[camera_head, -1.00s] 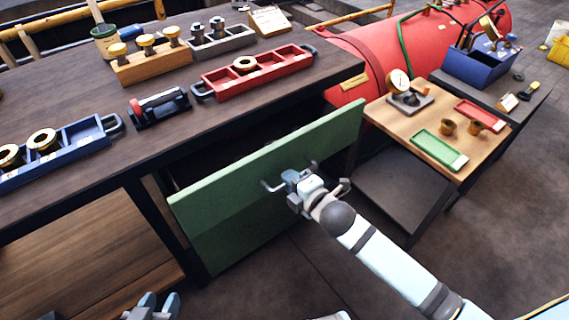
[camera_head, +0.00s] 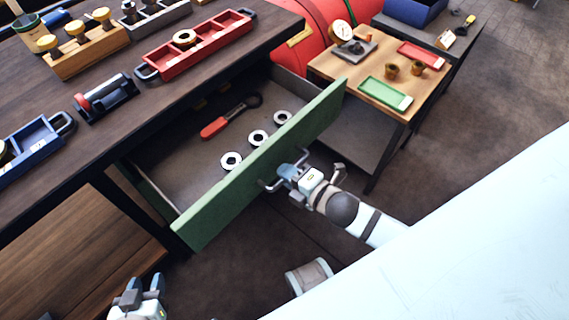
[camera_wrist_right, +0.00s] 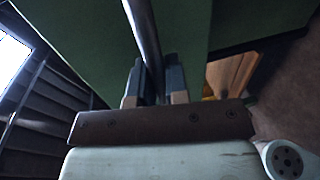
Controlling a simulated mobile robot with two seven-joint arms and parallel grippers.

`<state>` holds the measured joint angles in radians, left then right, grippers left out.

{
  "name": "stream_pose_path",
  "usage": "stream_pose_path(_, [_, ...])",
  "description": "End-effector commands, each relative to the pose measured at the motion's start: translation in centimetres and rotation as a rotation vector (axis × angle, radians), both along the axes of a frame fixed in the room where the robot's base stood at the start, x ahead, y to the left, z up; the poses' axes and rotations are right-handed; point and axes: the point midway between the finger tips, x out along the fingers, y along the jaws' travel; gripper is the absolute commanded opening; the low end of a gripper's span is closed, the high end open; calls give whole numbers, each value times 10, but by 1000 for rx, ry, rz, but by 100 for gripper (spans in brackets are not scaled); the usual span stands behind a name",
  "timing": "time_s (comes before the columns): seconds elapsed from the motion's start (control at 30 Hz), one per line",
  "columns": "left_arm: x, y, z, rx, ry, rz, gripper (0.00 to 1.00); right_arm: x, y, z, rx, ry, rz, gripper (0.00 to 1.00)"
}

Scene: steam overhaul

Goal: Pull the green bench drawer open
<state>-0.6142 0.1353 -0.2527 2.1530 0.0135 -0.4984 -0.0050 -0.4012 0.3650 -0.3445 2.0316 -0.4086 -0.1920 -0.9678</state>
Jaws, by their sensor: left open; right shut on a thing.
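The green bench drawer (camera_head: 262,166) is pulled well out from under the dark workbench, and its inside shows in the head view. A red-handled wrench (camera_head: 231,117) and several metal rings (camera_head: 257,138) lie in it. My right gripper (camera_head: 286,175) is shut on the metal drawer handle (camera_head: 302,158) at the middle of the green front. The right wrist view shows the handle bar (camera_wrist_right: 143,40) between the fingers (camera_wrist_right: 152,85). My left gripper (camera_head: 138,292) is open and empty, low at the bottom left, apart from the drawer.
The workbench top (camera_head: 120,140) holds a red tray (camera_head: 195,45), a blue tray (camera_head: 35,150) and a wooden block with brass knobs (camera_head: 80,55). A small wooden table (camera_head: 350,70) stands close to the drawer's right end. Floor (camera_head: 490,110) is free at the right.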

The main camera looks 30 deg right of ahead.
Motion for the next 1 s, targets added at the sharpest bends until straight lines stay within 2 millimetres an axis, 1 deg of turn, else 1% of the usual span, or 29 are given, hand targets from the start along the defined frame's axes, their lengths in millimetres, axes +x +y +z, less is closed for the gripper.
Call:
stream_pose_path(0.17, [0,0,-1,-1,1,0,43,0,0,0,-1,1,-1,0])
stream_pose_path(0.2, [0,0,-1,-1,1,0,43,0,0,0,-1,1,-1,24])
stream_pose_path(0.27, [0,0,-1,-1,1,0,43,0,0,0,-1,1,-1,38])
stream_pose_path(0.3, [0,0,-1,-1,1,0,43,0,0,0,-1,1,-1,39])
stream_pose_path(0.77, [1,-1,3,-4,-4,0,43,-2,-1,0,0,1,0,39])
stream_pose_path(0.87, [1,-1,4,-3,-4,0,43,-11,-4,1,0,3,0,39])
stream_pose_path(0.97, [0,-1,5,-1,-2,0,43,-26,-9,6,0,4,0,39])
stream_pose_path(1.0, [0,-1,5,1,0,-1,43,-34,-12,6,-2,5,0,39])
